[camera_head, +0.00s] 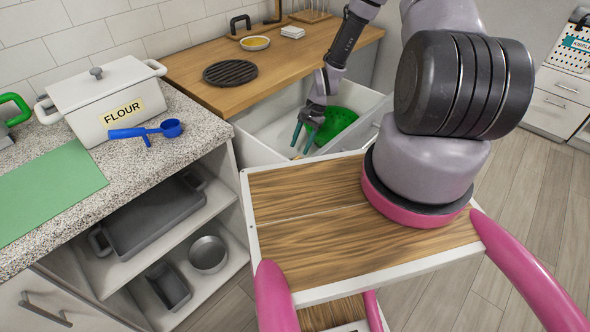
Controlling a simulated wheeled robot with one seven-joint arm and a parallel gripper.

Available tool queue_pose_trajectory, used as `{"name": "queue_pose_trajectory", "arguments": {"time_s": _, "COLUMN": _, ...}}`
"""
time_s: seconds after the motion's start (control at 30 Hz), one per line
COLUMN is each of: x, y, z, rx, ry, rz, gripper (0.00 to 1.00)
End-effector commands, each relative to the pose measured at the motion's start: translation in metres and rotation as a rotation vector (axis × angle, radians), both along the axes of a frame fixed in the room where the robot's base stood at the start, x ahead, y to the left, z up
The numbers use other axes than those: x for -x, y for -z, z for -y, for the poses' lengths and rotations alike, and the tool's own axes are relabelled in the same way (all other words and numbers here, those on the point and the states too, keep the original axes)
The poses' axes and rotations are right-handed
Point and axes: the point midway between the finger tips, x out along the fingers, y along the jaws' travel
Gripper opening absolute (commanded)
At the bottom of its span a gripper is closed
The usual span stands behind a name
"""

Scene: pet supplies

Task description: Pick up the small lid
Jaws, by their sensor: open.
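My gripper (304,136) reaches down into an open white drawer (262,150) below the wooden counter. Its two teal fingers are apart and nothing shows between them. A white flour box (118,117) on the stone counter wears a white lid (98,81) with a grey knob.
The drawer walls stand close around my gripper. A black round trivet (230,72) and a yellow dish (255,43) sit on the wooden counter (190,68). A blue measuring scoop (150,130) lies before the flour box.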

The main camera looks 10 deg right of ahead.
Motion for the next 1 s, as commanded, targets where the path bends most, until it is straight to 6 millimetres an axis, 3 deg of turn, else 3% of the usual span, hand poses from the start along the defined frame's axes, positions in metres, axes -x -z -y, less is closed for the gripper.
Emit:
{"name": "queue_pose_trajectory", "arguments": {"time_s": 0.53, "x": 0.013, "y": 0.058, "z": -0.023, "rx": 0.000, "ry": -0.002, "rz": 0.000, "gripper": 0.54}}
{"name": "queue_pose_trajectory", "arguments": {"time_s": 0.83, "x": 0.013, "y": 0.064, "z": -0.025, "rx": 0.001, "ry": -0.001, "rz": 0.001, "gripper": 0.54}}
{"name": "queue_pose_trajectory", "arguments": {"time_s": 0.87, "x": 0.013, "y": 0.064, "z": -0.025, "rx": 0.001, "ry": -0.001, "rz": 0.000, "gripper": 0.50}}
{"name": "queue_pose_trajectory", "arguments": {"time_s": 1.0, "x": 0.013, "y": 0.064, "z": -0.025, "rx": 0.001, "ry": -0.001, "rz": 0.000, "gripper": 0.00}}
